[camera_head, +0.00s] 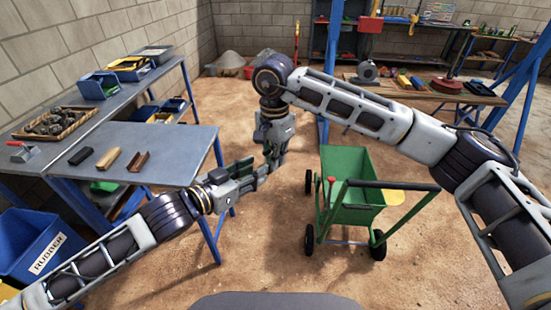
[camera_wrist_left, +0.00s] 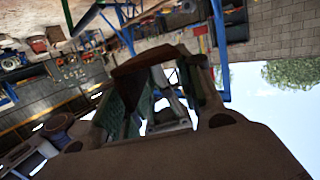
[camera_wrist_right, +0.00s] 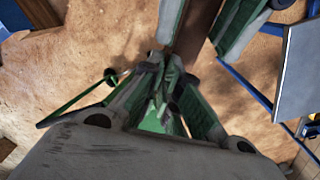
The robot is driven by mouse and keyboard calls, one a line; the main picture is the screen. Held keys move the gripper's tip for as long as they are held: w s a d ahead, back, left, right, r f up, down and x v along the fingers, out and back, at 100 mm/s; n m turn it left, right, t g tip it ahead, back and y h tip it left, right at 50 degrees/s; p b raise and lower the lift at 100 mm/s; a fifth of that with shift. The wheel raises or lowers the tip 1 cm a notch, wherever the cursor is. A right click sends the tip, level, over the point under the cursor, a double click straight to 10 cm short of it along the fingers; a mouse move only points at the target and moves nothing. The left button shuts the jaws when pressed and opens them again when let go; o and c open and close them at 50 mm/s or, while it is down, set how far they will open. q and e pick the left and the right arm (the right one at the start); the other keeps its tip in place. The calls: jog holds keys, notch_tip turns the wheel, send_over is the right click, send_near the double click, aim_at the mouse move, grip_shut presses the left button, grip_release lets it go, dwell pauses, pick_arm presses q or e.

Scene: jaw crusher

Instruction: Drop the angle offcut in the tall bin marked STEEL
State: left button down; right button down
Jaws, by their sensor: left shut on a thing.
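My left gripper (camera_head: 262,172) is shut on a rusty brown offcut, seen between its fingers in the left wrist view (camera_wrist_left: 138,86); it looks like the angle offcut. The same brown piece also shows in the right wrist view (camera_wrist_right: 198,28). My right gripper (camera_head: 272,162) hangs pointing down beside the left one, and its fingertips meet in the right wrist view (camera_wrist_right: 165,72). I cannot tell whether it touches the brown piece. No bin marked STEEL can be read in any view.
A grey table (camera_head: 180,143) bears a black block (camera_head: 81,156), a tan block (camera_head: 108,158) and a brown piece (camera_head: 138,161). A blue bin marked RUBBER (camera_head: 30,243) stands at left. A green cart (camera_head: 345,165) stands right of the grippers. Sandy floor lies open in front.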

pick_arm(q)
jog(key=c, duration=0.9)
grip_release()
jog(key=shift+f, duration=0.15)
